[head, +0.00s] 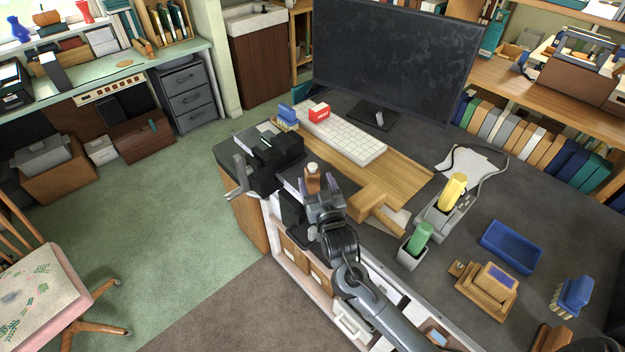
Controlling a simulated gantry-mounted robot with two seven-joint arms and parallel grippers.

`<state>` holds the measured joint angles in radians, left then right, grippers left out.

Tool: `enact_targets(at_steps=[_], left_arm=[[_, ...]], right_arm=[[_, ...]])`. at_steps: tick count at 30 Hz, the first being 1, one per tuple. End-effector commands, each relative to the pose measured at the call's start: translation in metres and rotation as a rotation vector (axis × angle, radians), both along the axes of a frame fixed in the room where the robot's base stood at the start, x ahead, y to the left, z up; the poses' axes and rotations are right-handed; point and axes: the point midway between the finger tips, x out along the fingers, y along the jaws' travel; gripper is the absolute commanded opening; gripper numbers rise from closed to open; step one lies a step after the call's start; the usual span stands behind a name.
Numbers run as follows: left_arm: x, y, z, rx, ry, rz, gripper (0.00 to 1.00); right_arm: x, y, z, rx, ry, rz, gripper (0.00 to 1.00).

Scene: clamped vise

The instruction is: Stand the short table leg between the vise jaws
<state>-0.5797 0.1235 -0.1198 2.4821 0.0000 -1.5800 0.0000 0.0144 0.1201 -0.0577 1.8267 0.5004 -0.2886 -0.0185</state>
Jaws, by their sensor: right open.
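The black vise (262,174) is at the desk's left edge, its grey handle sticking out to the left. I see nothing standing between its jaws. A short light-brown wooden piece with a pale top (313,177), apparently the short table leg, is upright to the right of the vise. My right gripper (318,186) is open, its fingers on either side of the leg's lower part. I cannot tell whether they touch it, and its lower end is hidden. My left gripper is not in view.
A wooden mallet (372,204) lies just right of my right gripper. Behind are a keyboard (342,135), a red box (319,112) and a monitor (395,55). A green-handled tool (419,237) and a yellow-handled one (454,190) stand in holders to the right, near a blue tray (510,247).

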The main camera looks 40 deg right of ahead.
Motion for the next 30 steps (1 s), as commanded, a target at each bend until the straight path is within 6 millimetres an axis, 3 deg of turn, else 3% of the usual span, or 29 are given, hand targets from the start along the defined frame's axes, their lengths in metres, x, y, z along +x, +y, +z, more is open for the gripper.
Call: enact_targets(at_steps=[12, 22, 23, 30], left_arm=[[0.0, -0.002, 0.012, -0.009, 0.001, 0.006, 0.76], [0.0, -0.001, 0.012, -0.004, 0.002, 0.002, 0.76], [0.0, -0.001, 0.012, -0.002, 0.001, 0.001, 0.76], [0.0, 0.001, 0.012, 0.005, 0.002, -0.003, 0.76]], right_arm=[[0.041, -0.02, -0.001, -0.002, 0.0, -0.001, 0.72], [0.046, -0.022, -0.002, 0.0, 0.0, 0.0, 0.72], [0.046, -0.022, -0.002, 0.0, 0.0, 0.0, 0.71], [0.046, -0.022, -0.003, 0.0, 0.0, 0.0, 0.34]])
